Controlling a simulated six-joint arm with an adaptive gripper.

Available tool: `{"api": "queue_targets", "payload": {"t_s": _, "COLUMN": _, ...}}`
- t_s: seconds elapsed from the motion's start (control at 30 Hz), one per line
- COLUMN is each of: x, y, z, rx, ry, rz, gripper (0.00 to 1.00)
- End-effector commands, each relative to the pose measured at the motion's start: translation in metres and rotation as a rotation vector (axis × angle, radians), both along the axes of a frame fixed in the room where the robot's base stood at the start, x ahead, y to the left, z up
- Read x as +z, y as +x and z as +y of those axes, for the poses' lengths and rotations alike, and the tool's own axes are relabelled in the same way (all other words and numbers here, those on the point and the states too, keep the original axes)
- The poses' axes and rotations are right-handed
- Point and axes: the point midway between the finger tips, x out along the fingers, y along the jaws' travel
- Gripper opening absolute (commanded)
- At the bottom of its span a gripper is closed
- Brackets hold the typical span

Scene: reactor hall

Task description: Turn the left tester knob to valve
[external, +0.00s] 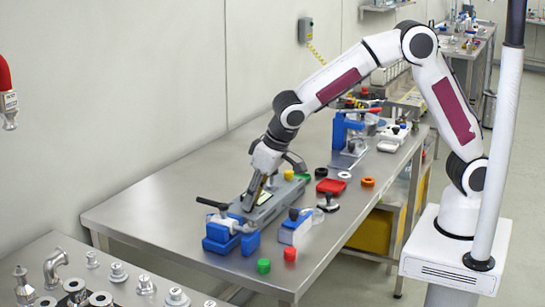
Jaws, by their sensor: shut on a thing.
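The tester is a long grey box (266,214) lying on the steel bench, left of the middle of the view. My gripper (253,200) points down onto its left part, with the fingers close together at the top face. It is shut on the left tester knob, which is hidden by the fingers. The knob's pointer and the valve marking are too small or covered to make out.
A blue vice (231,234) with a black handle stands just in front of the tester. A blue-and-white box (295,228) and a black-knobbed disc (328,203) are to its right. Green (263,266) and red (290,254) caps lie near the front edge. The bench's left part is clear.

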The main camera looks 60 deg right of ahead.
Motion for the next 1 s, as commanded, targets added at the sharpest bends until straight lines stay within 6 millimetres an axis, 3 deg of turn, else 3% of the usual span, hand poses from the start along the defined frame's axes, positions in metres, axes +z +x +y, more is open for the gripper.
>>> {"api": "queue_targets", "payload": {"t_s": 0.23, "x": 0.0, "y": 0.0, "z": 0.0, "rx": 0.001, "ry": 0.0, "rz": 0.0, "gripper": 0.0}}
{"api": "queue_targets", "payload": {"t_s": 0.27, "x": 0.0, "y": 0.0, "z": 0.0, "rx": 0.001, "ry": 0.0, "rz": 0.0, "gripper": 0.25}}
{"api": "queue_targets", "payload": {"t_s": 0.3, "x": 0.0, "y": 0.0, "z": 0.0, "rx": 0.001, "ry": 0.0, "rz": 0.0, "gripper": 0.35}}
{"api": "queue_targets", "payload": {"t_s": 0.33, "x": 0.0, "y": 0.0, "z": 0.0, "rx": 0.001, "ry": 0.0, "rz": 0.0, "gripper": 0.37}}
{"api": "queue_targets", "payload": {"t_s": 0.77, "x": 0.002, "y": -0.001, "z": 0.0, "rx": 0.0, "ry": 0.0, "rz": -0.001, "gripper": 0.37}}
{"api": "queue_targets", "payload": {"t_s": 1.0, "x": 0.016, "y": -0.006, "z": 0.0, "rx": 0.0, "ry": 0.001, "rz": -0.002, "gripper": 0.37}}
